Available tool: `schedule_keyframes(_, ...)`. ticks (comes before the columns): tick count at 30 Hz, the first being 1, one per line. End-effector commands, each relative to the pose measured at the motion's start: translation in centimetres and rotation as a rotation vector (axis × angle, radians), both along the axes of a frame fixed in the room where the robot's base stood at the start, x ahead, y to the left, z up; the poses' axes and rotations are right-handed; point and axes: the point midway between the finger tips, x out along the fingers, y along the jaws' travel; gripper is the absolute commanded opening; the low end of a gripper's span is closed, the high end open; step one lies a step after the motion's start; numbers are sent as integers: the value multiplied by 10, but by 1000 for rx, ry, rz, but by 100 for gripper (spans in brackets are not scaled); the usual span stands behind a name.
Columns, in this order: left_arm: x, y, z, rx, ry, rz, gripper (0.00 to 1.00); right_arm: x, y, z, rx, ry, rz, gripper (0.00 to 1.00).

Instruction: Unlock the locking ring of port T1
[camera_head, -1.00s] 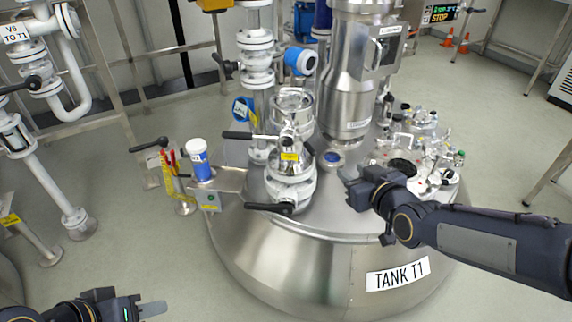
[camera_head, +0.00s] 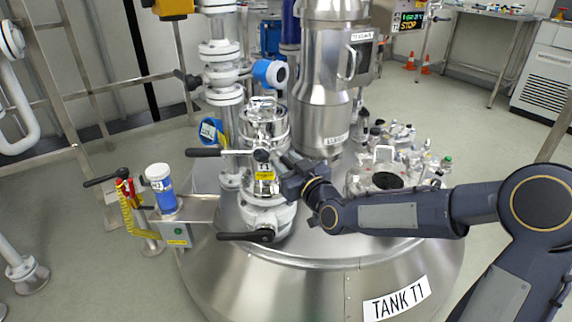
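The port (camera_head: 262,125) is a shiny steel fitting with a clear-looking upper part on a white valve body (camera_head: 266,218), standing on tank T1 (camera_head: 270,270). A lever with a black grip (camera_head: 203,152) sticks out left from its middle, ending at a dark knob (camera_head: 262,155). A yellow label (camera_head: 265,175) sits below the knob. A lower black handle (camera_head: 245,236) points left. My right gripper (camera_head: 282,160) is at the right side of the port, close to the knob. Whether it touches is unclear, and its fingers are hard to make out. My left gripper is out of view.
A small steel shelf (camera_head: 198,212) left of the port holds a white-capped blue container (camera_head: 160,188). A tall steel column (camera_head: 320,85) stands behind the port. Fittings on a round hatch (camera_head: 385,180) lie right of it, behind my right arm.

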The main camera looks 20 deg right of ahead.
Motion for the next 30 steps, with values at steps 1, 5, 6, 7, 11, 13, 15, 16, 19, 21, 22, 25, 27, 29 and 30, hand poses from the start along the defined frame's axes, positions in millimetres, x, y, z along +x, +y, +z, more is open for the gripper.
schedule_keyframes(1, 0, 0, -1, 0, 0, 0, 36, 2, 1, 0, 0, -1, 1, 35)
schedule_keyframes(5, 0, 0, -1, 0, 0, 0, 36, 4, 1, 0, 0, 0, 0, 35)
schedule_keyframes(6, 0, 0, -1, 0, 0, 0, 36, 4, 1, 0, 0, 0, 0, 35)
schedule_keyframes(7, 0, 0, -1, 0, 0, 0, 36, 4, 1, 0, 0, 0, 0, 35)
schedule_keyframes(11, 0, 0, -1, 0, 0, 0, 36, 4, 1, 0, 0, 0, 0, 27)
schedule_keyframes(13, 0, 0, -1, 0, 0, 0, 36, 4, 1, 0, 0, 0, 0, 18)
schedule_keyframes(15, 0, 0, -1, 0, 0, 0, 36, 4, 1, 0, 0, 0, 0, 9)
schedule_keyframes(16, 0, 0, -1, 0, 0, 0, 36, 4, 1, 0, 0, 0, 0, 5)
schedule_keyframes(19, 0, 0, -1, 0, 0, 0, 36, 3, 1, 0, 0, 1, 0, 0)
schedule_keyframes(21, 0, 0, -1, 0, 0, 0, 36, 3, 1, 0, 0, 1, 0, 0)
schedule_keyframes(22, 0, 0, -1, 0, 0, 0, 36, 3, 1, 0, 0, 1, 0, 0)
schedule_keyframes(25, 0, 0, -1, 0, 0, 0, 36, 3, 1, 0, 0, 1, 0, 0)
schedule_keyframes(27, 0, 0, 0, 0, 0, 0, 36, 3, -1, 0, 0, 1, -1, 0)
schedule_keyframes(29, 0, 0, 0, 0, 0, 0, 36, 2, -4, 0, 0, 1, -2, 0)
schedule_keyframes(30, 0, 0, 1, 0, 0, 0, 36, 1, -8, 0, -1, 1, -3, 0)
